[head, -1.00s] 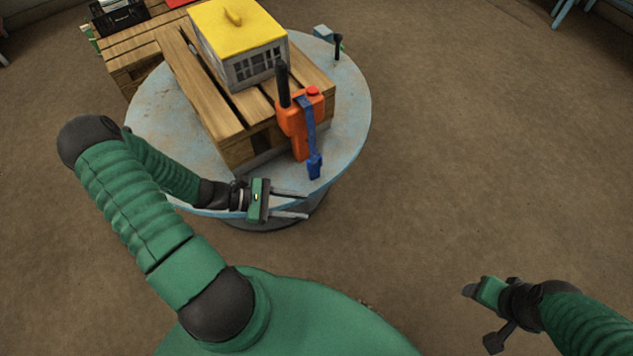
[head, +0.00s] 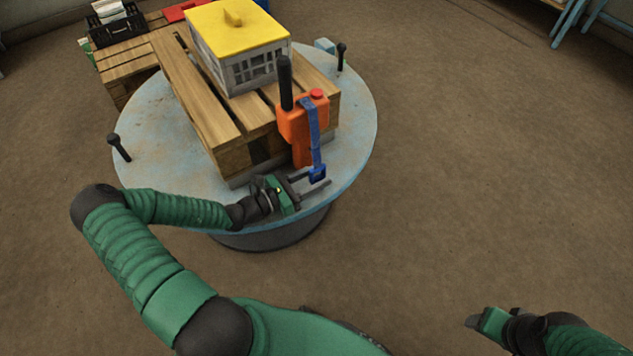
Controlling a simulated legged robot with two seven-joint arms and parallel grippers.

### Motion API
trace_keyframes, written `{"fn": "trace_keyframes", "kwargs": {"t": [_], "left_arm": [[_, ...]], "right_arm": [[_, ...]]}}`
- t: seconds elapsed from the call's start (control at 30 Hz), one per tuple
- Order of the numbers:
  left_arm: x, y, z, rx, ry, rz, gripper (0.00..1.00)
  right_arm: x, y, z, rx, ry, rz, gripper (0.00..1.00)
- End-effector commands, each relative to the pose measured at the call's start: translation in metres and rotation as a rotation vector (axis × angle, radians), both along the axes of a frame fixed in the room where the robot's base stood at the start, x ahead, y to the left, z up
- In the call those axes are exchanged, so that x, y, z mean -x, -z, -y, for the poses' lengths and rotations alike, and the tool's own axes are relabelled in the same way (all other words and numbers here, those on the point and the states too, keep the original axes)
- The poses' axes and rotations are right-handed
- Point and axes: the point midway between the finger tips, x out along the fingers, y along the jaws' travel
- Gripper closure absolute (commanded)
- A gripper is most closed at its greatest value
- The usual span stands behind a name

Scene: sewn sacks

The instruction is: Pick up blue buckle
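The blue buckle (head: 317,173) hangs at the lower end of a blue strap (head: 314,135) on an orange device with a black antenna (head: 296,125). The device stands against the front of a wooden pallet. My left gripper (head: 319,178) reaches in from the left, its two fingers apart. The buckle shows at the fingertips, seemingly between them; I cannot tell if they touch it. My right gripper (head: 474,321) is at the lower right, far from the buckle, and its fingers are not clear.
The pallet (head: 205,100) stands on a round pale-blue table (head: 150,125) and bears a grey box with a yellow lid (head: 235,25). Black pegs (head: 119,147) stick up near the table's rim.

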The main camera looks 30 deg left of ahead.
Motion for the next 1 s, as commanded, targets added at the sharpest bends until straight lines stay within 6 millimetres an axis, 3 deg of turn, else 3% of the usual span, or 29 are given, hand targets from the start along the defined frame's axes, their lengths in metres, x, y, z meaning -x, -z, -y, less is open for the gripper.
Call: {"fn": "trace_keyframes", "kwargs": {"t": [0.03,0.17,0.4,0.7,1.0], "left_arm": [[-0.009,0.009,0.005,-0.001,0.005,0.002,0.60],[-0.026,0.004,0.013,-0.002,0.004,0.000,0.60],[-0.028,0.002,0.013,-0.001,0.001,0.000,0.60],[-0.028,0.002,0.013,-0.002,0.002,0.000,0.99],[-0.028,0.001,0.013,-0.002,0.002,0.001,1.00]], "right_arm": [[0.000,0.015,0.000,0.000,0.000,0.000,0.36],[0.000,0.019,0.000,0.000,0.000,-0.001,0.36],[0.000,0.017,0.000,0.000,0.000,0.000,0.36],[0.000,0.017,0.000,0.000,0.000,0.000,0.36],[0.000,0.017,0.000,0.000,0.000,0.000,0.36]]}}
